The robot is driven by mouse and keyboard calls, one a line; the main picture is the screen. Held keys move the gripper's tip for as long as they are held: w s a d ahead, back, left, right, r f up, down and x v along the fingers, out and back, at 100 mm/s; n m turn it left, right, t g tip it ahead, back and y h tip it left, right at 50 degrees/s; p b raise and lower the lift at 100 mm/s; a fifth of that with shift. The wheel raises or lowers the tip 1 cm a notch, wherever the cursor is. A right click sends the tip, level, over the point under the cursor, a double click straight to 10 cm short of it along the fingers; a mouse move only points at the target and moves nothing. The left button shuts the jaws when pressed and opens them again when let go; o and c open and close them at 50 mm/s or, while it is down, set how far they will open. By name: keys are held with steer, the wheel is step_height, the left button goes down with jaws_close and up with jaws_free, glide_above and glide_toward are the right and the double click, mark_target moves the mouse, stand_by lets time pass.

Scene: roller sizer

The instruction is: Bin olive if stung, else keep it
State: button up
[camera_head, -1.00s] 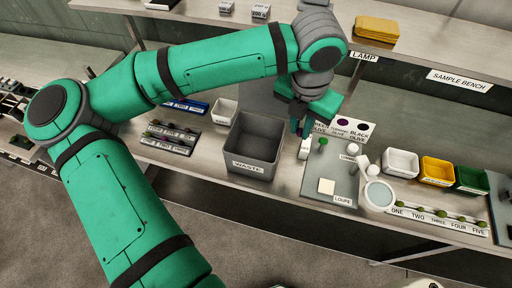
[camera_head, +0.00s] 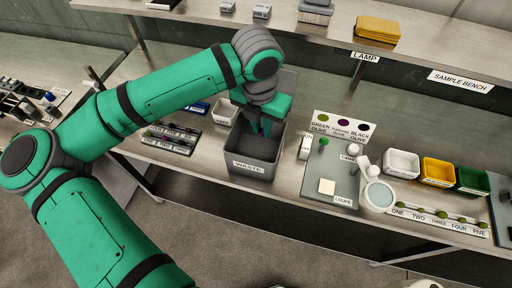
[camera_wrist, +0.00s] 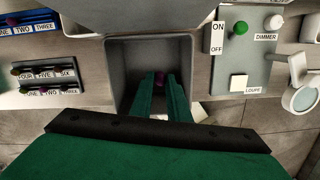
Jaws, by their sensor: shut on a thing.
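My gripper (camera_head: 262,130) is over the grey waste bin (camera_head: 250,172), its fingers reaching down inside the bin's opening. In the wrist view the green fingers (camera_wrist: 160,82) are shut on a small dark purple olive (camera_wrist: 159,76), held at the tips. The bin's walls (camera_wrist: 122,70) surround it in that view. The olive's surface is too small and dark to show any sting mark. In the head view the olive itself is hidden by the fingers and the bin. The loupe (camera_head: 379,195) stands at the right on its grey board (camera_head: 322,185).
Right of the bin are the lamp switch (camera_head: 305,147), an olive colour card (camera_head: 343,127), and white (camera_head: 401,163), yellow (camera_head: 437,172) and green (camera_head: 472,180) trays. A numbered rack (camera_head: 440,222) holds several green olives. Dark olive racks (camera_head: 172,138) stand left of the bin.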

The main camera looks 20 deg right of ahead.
steer(key=shift+f, duration=0.35)
steer(key=o, duration=0.7)
steer(key=shift+o, duration=0.2)
steer(key=shift+r, duration=0.1)
step_height(320, 180, up, 11)
steer(key=s+a, duration=0.1)
steer(key=shift+f, duration=0.2)
steer(key=shift+d, duration=0.1)
